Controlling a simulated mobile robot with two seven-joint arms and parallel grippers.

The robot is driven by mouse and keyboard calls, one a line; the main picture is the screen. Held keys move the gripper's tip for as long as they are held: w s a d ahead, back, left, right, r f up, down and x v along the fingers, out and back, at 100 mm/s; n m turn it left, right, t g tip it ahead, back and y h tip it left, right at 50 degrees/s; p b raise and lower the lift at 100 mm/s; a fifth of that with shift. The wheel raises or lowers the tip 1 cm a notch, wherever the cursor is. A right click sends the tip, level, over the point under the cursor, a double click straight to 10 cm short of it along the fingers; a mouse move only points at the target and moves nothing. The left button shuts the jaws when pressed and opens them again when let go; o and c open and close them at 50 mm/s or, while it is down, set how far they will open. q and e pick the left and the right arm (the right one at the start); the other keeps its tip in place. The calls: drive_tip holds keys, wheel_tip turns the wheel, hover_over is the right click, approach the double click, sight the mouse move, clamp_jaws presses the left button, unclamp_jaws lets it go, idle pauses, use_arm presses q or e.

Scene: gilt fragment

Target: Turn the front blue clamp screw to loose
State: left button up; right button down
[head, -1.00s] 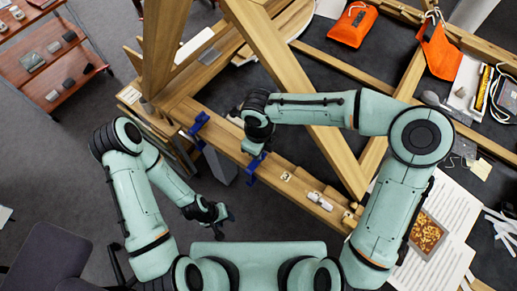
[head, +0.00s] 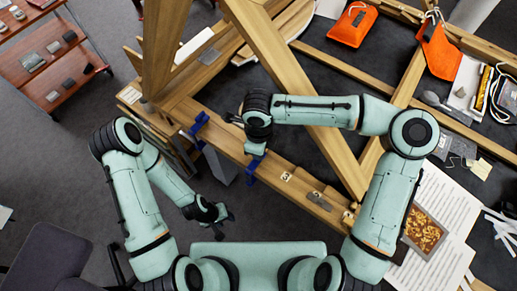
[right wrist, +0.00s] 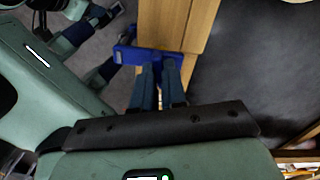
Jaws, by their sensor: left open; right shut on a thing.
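The front blue clamp (head: 254,170) sits on the near edge of the wooden beam in the head view. My right gripper (right wrist: 161,77) is shut at this clamp (right wrist: 126,55) in the right wrist view, its fingers against the blue part. The grasped screw is mostly hidden between the fingers, so its exact angle cannot be told. In the head view, my right wrist covers most of that gripper. A second blue clamp (head: 199,126) is farther left along the beam. My left gripper (head: 220,213) is open and empty over the floor, left of and below the front clamp.
A diagonal wooden beam (head: 290,85) crosses the frame beside my right forearm. An orange pouch (head: 352,25), an orange flag-shaped piece (head: 440,50), papers (head: 446,215) and a tray of brown pieces (head: 424,232) lie right.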

drive_tip(key=c, duration=1.2)
unclamp_jaws()
wheel_tip(320, 180, up, 14)
drive_tip(key=shift+f, duration=0.25)
